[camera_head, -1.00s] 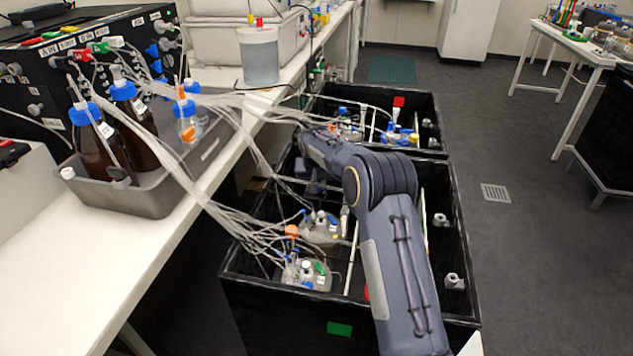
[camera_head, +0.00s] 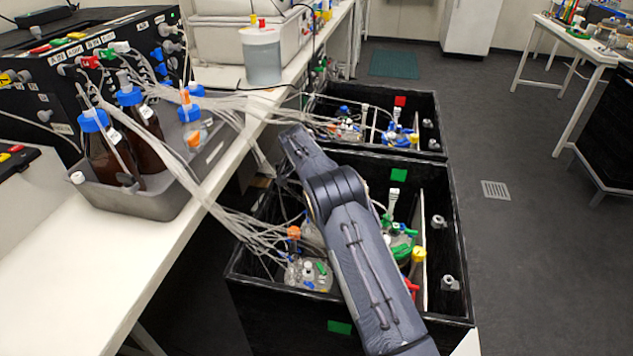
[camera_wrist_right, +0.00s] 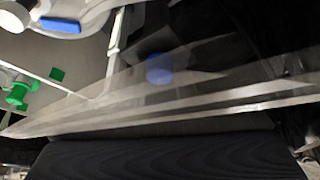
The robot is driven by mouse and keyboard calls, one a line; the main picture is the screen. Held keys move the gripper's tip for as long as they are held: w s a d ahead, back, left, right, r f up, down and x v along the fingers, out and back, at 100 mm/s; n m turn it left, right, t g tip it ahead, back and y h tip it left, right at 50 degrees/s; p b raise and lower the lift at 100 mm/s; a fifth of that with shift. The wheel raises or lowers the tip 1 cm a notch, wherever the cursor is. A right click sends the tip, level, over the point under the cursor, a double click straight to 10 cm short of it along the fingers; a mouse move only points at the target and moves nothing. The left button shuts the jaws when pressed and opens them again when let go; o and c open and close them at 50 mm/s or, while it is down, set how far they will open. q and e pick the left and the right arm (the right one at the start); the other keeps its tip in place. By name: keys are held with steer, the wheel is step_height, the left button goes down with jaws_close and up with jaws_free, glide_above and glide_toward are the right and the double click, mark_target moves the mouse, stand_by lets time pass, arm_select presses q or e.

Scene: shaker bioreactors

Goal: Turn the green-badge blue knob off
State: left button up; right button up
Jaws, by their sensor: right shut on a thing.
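A green square badge (camera_head: 398,174) is on the inner far wall of the near black box, and another green badge (camera_head: 340,327) is on its front face. In the right wrist view a green square (camera_wrist_right: 57,74) shows at left. A blurred round blue thing (camera_wrist_right: 160,68) shows there behind translucent strips; I cannot tell whether it is the knob. Blue knobs (camera_head: 157,54) sit on the black control unit at upper left. My right arm reaches over the near box toward the tubes. Its fingertips cannot be made out in either view. My left gripper is out of view.
Clear tubes (camera_head: 215,205) run from the bench into the near black box (camera_head: 462,270), close to my right arm. Vessels with green, orange and red fittings stand inside it. Brown bottles stand in a grey tray (camera_head: 150,203).

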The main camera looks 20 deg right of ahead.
stand_by(0.3)
steer(key=o, duration=1)
steer(key=v, duration=0.7)
steer(key=shift+a+r, duration=0.25)
steer(key=shift+r, duration=0.1)
